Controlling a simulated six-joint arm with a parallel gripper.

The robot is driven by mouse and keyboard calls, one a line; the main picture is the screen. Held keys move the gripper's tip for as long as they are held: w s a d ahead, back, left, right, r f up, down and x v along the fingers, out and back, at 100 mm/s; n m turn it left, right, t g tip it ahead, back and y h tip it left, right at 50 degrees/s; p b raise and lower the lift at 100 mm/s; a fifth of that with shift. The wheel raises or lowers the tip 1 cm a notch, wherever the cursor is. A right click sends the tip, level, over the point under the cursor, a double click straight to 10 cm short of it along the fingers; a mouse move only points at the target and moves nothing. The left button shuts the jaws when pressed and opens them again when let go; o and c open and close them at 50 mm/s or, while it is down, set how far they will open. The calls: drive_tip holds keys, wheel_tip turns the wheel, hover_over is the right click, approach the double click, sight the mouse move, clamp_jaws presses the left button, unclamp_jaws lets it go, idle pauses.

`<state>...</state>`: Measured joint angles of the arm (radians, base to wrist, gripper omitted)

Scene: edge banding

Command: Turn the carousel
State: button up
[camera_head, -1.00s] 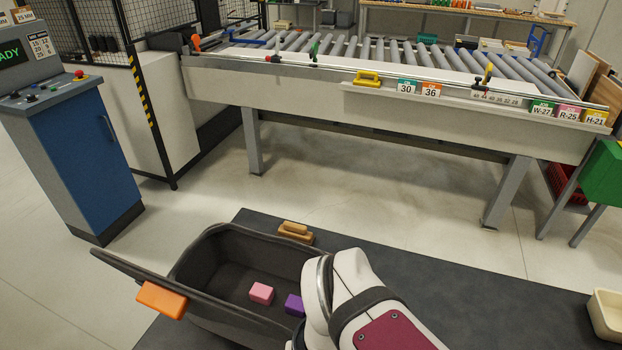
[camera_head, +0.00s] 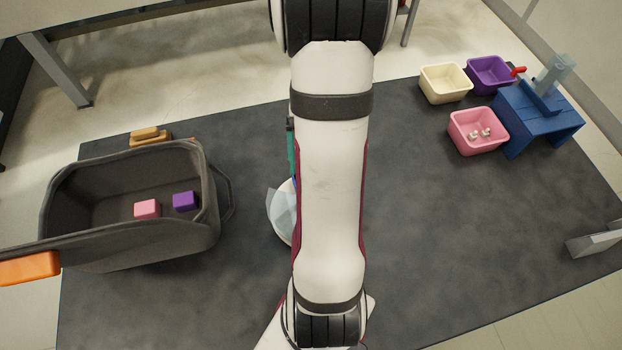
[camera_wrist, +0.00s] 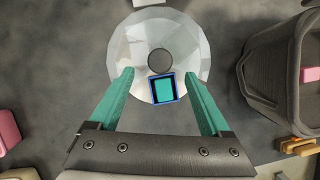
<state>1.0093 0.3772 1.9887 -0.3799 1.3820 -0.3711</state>
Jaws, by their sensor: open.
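The carousel (camera_wrist: 185,45) looks like a round, pale, faceted disc with a dark round hub (camera_wrist: 160,62) in the wrist view. A small blue-edged teal square piece (camera_wrist: 163,88) shows near its front rim, just below the hub. My gripper (camera_wrist: 160,75) is open, with one teal finger on each side of the square piece. Both fingertips overlap the disc in the picture; I cannot tell whether they touch it. In the head view my arm hides most of the carousel, and only its left edge (camera_head: 282,215) shows.
A dark bin (camera_head: 100,250) on the left holds a pink block (camera_head: 147,209) and a purple block (camera_head: 185,201). Cream (camera_head: 446,83), purple (camera_head: 490,75) and pink (camera_head: 478,131) tubs stand at upper right beside a blue stand (camera_head: 540,118). The mat between is clear.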

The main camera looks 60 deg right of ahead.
drive_tip(key=x, duration=0.6)
clamp_jaws()
idle(0.4)
